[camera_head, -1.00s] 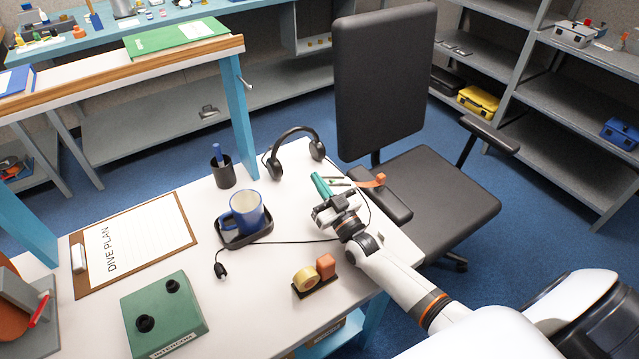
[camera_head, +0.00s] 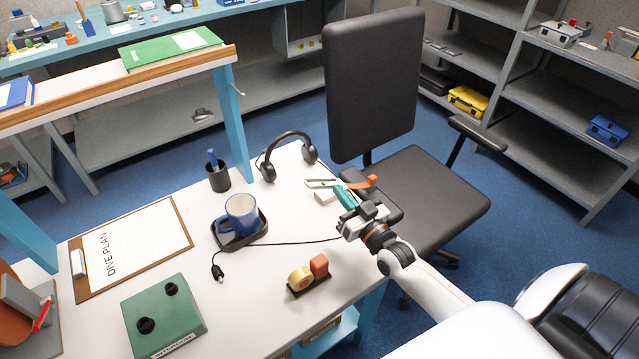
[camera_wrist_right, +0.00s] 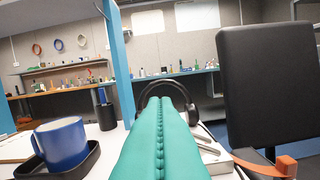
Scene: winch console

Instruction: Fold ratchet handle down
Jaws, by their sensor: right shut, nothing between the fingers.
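The ratchet (camera_head: 325,194), a small pale metal piece with an orange strap (camera_head: 366,182), is at the right edge of the white desk. In the right wrist view its metal part (camera_wrist_right: 208,148) shows right of my fingers, with the orange strap (camera_wrist_right: 278,167) lower right. My right gripper (camera_head: 344,195) has teal fingers, pressed together and empty, just right of the ratchet in the head view. They also fill the lower middle of the wrist view (camera_wrist_right: 160,140). They hide part of the ratchet, and I cannot tell the handle's angle or whether they touch it. My left gripper is out of view.
A black headset (camera_head: 290,150) lies behind the ratchet. A blue mug (camera_head: 240,213) on a black tray stands left, with a cable running past. Tape and an orange block (camera_head: 308,277) sit nearer me. A black office chair (camera_head: 420,195) stands close to the desk's right edge.

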